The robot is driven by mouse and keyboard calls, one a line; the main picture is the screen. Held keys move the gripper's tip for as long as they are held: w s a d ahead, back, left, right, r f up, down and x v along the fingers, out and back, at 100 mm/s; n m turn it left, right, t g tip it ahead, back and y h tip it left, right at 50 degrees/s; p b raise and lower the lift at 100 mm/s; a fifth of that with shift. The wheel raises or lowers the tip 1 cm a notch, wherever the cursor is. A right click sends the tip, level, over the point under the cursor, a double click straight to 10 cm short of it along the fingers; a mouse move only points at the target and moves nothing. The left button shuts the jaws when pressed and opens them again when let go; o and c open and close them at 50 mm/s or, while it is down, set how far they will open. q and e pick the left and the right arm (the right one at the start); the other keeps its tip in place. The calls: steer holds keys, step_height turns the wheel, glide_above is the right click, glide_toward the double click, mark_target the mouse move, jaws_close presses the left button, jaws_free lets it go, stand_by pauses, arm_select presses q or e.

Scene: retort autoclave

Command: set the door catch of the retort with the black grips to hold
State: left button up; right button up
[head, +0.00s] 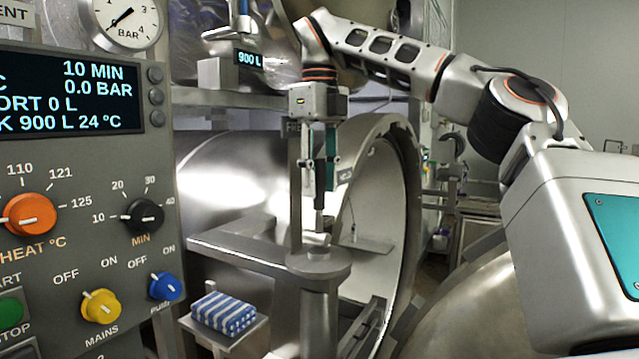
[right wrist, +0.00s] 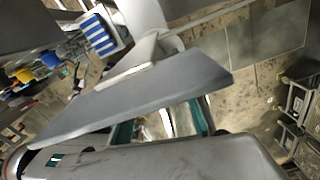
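The open steel retort vessel (head: 385,180) stands in the middle of the head view. In front of it a steel post with a round cap (head: 318,264) carries a short upright metal piece (head: 319,222); I cannot tell whether this is the door catch. My right gripper (head: 319,188) points down just above that piece, its teal-padded fingers apart. In the right wrist view the fingers (right wrist: 165,125) show apart, with their tips hidden behind a grey plate (right wrist: 140,100). My left gripper is not in view.
A control panel (head: 80,215) with knobs fills the left. A striped blue-and-white cloth (head: 224,313) lies on a small steel stand below a horizontal steel arm (head: 235,253). A large rounded metal surface (head: 465,300) is at the lower right.

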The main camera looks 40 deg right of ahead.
steer(key=shift+f, duration=0.35)
jaws_close()
steer(key=shift+w+d+f+g+y, duration=0.1)
steer(key=shift+w+d+g+y, duration=0.2)
steer(key=shift+d+y, duration=0.35)
steer(key=shift+w+d+f+g+y, duration=0.1)
steer(key=shift+w+d+g+y, duration=0.15)
steer(key=shift+d+y, duration=0.35)
jaws_free()
steer(key=shift+r, duration=0.1)
steer(key=shift+s+a, duration=0.1)
steer(key=shift+a, duration=0.05)
